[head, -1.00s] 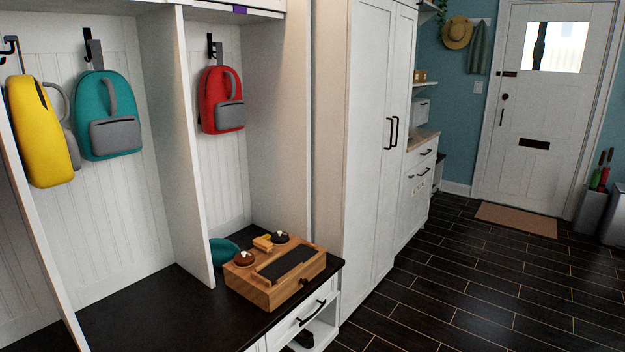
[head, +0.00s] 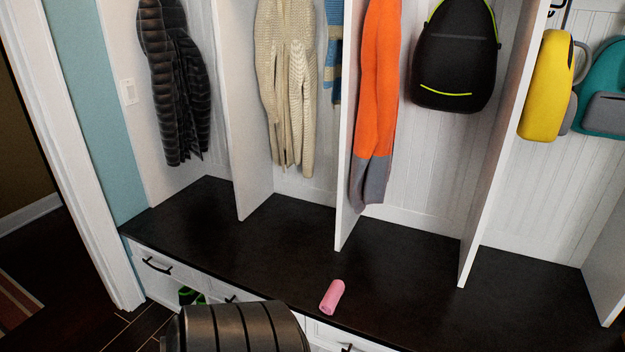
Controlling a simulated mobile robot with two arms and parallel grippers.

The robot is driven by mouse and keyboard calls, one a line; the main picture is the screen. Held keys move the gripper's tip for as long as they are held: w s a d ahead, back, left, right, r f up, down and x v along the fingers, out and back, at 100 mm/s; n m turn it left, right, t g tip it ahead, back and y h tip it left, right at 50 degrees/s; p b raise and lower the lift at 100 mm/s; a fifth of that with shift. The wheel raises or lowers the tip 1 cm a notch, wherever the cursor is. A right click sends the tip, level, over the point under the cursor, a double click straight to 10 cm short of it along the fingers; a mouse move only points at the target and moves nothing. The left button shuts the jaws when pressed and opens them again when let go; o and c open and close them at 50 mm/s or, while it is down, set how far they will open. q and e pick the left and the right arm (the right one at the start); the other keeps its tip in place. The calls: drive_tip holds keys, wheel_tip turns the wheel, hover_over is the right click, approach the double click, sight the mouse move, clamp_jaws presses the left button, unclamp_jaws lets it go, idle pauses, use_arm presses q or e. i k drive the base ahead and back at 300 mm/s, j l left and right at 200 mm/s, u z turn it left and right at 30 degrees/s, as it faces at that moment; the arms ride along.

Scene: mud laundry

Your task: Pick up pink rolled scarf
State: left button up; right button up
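The pink rolled scarf (head: 332,297) lies on the dark bench top (head: 290,250), close to its front edge, in the lower middle of the head view. It is a small pink roll lying on its side, slightly slanted. Nothing touches it. Neither of my grippers shows in the head view.
White dividers (head: 350,130) split the bench into cubbies. A black puffer jacket (head: 174,80), a cream cardigan (head: 286,85), an orange scarf (head: 376,90) and a black backpack (head: 456,55) hang above. A dark ribbed rounded object (head: 235,328) fills the bottom edge, left of the roll.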

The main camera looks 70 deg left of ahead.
sight(329, 303)
drive_tip(key=u, duration=2.05)
drive_tip(key=z, duration=0.3)
drive_tip(key=i+j+z, duration=0.4)
drive_tip(key=j, duration=0.15)
drive_tip(key=j+z, duration=0.2)
drive_tip(key=i+j+z, duration=0.2)
drive_tip(key=j, duration=0.25)
drive_tip(key=k, duration=0.05)
